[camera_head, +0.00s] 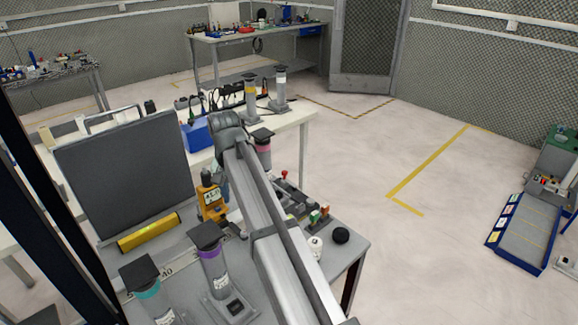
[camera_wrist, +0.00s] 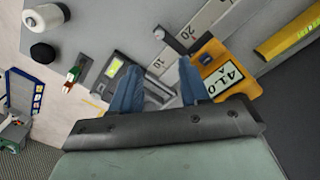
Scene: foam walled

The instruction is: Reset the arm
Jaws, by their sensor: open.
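My gripper (camera_wrist: 160,80) shows in the wrist view as two blue-grey fingers spread apart, with nothing held between them. It hangs above the grey workbench, over a metal ruler strip and a grey device. The yellow meter (camera_wrist: 232,72) with a display lies just right of the right finger. In the head view my arm reaches from the bottom edge up across the bench and bends at its far end. It hides most of the gripper there. The yellow meter (camera_head: 211,203) stands left of my arm.
Capped posts (camera_head: 211,265) stand at the bench's near left, by a yellow bar (camera_head: 148,233) and a dark upright panel (camera_head: 125,172). A black ball (camera_head: 341,236) and white jar (camera_head: 315,246) sit near the right edge. Open floor (camera_head: 370,150) lies beyond.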

